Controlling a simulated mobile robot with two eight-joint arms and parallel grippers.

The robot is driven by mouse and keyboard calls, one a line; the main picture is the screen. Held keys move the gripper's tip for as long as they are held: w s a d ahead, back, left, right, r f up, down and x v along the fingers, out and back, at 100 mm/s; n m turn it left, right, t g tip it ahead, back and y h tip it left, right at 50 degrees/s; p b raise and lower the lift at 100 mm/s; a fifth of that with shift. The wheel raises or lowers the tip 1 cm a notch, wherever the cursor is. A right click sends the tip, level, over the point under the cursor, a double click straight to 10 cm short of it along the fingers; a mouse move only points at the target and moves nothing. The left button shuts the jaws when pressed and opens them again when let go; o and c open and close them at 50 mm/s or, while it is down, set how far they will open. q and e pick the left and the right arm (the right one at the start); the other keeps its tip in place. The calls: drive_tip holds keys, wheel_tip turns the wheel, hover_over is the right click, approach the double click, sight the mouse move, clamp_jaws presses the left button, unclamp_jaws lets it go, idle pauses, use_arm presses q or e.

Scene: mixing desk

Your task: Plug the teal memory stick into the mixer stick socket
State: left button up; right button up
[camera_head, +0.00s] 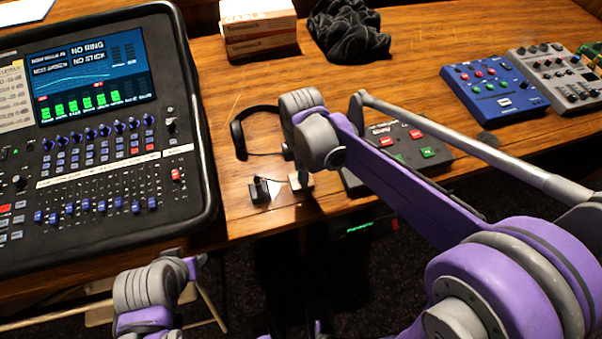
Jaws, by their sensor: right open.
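The mixer (105,140) fills the left of the desk, and its lit screen (95,70) reads "NO RING" and "NO STICK". I cannot make out its stick socket. No teal shows clearly, so I cannot pick out the memory stick.
A black headphone-like band (238,138) lies behind the blocks. A black pedal box (425,152) is partly under my right arm. Blue (492,88) and grey (560,78) boxes stand at right. Cartons (258,27) and a dark crumpled heap (348,32) are at the back.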

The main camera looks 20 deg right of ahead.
idle(0.8)
clamp_jaws()
idle(0.9)
drive_tip(key=shift+r, duration=0.15)
idle(0.4)
drive_tip(key=shift+r+p, duration=2)
drive_tip(key=shift+r, duration=0.9)
